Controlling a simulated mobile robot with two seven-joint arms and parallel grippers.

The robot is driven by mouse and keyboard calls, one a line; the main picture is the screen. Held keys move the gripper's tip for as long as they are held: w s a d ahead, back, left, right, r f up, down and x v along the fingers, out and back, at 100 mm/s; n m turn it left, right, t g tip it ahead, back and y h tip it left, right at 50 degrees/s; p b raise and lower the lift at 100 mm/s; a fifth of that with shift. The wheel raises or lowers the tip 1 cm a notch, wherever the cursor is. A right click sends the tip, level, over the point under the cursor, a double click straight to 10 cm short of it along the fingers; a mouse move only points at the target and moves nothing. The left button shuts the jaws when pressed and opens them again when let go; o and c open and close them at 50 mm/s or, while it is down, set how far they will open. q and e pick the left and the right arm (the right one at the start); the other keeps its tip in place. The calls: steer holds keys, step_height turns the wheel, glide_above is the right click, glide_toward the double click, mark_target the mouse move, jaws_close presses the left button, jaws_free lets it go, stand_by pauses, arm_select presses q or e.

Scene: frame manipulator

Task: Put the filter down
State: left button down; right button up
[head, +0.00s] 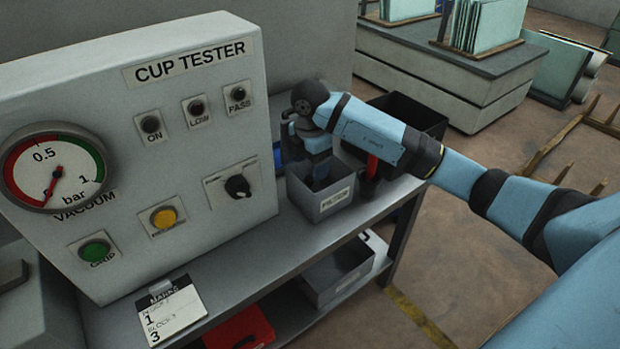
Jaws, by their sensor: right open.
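My right gripper (320,178) points down into a small grey bin (334,203) with a label on its front, at the right end of the bench. It is open, and its fingertips are largely hidden by the bin's front wall and the dim interior. I cannot make out the filter; it may be hidden inside the bin or behind the gripper. My left gripper is not in view.
The cup tester (150,150), with gauge, buttons and knob, stands close left of the bin. A black bin (425,117) and a red-handled object (372,166) are behind and right. A notepad (172,312) lies in front. Another grey bin (338,272) sits on the lower shelf.

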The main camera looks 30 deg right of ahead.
step_height(320, 180, up, 4)
steer(key=shift+r, duration=0.2)
stand_by(0.6)
